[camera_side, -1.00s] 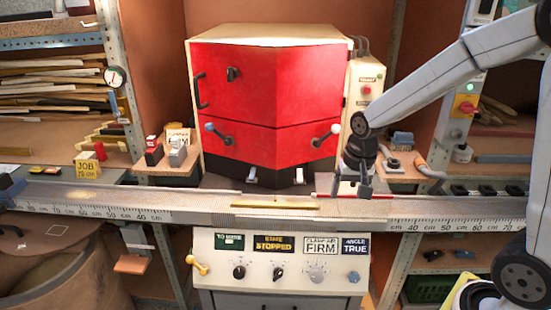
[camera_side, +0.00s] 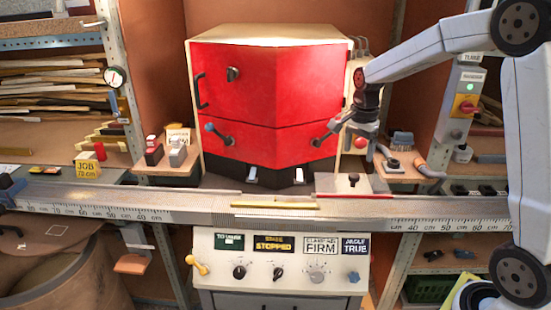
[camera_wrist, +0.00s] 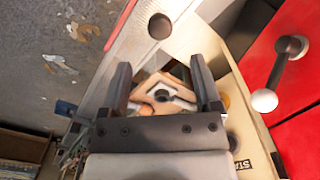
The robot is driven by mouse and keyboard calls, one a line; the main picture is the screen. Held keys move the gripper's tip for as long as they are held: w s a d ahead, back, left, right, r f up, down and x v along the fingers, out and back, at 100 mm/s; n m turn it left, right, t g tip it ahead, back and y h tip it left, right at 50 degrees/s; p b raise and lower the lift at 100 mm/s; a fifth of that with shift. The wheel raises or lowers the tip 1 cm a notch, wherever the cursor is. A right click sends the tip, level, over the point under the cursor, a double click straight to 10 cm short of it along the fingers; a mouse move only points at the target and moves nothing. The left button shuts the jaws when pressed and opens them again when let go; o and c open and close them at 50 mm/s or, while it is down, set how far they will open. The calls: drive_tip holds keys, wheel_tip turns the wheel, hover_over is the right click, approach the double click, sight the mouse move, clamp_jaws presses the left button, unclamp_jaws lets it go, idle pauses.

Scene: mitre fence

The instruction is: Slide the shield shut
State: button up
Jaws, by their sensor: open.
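A pale flat panel with a red front edge (camera_side: 350,196) and a black knob (camera_side: 354,181) lies behind the rail, right of the middle. It looks like the shield. Its left end is close to the yellow strip (camera_side: 275,206). In the wrist view the knob (camera_wrist: 160,26) and a bit of the red edge (camera_wrist: 121,22) show at the top, beyond my fingers. My gripper (camera_side: 361,146) is open and empty, above and apart from the knob. Between its fingers (camera_wrist: 164,88) the wrist view shows only a tan item with a black round part, farther off.
The red machine hood (camera_side: 270,90) stands behind, its lever (camera_side: 325,138) close left of my gripper. The right shelf (camera_side: 405,176) holds a brush and tools. The scaled rail (camera_side: 180,210) runs across the front. The panel board reads STOPPED (camera_side: 274,243).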

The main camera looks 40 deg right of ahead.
sight(354, 175)
drive_tip(key=shift+f, duration=3.7)
clamp_jaws()
drive_tip(key=shift+r, duration=0.1)
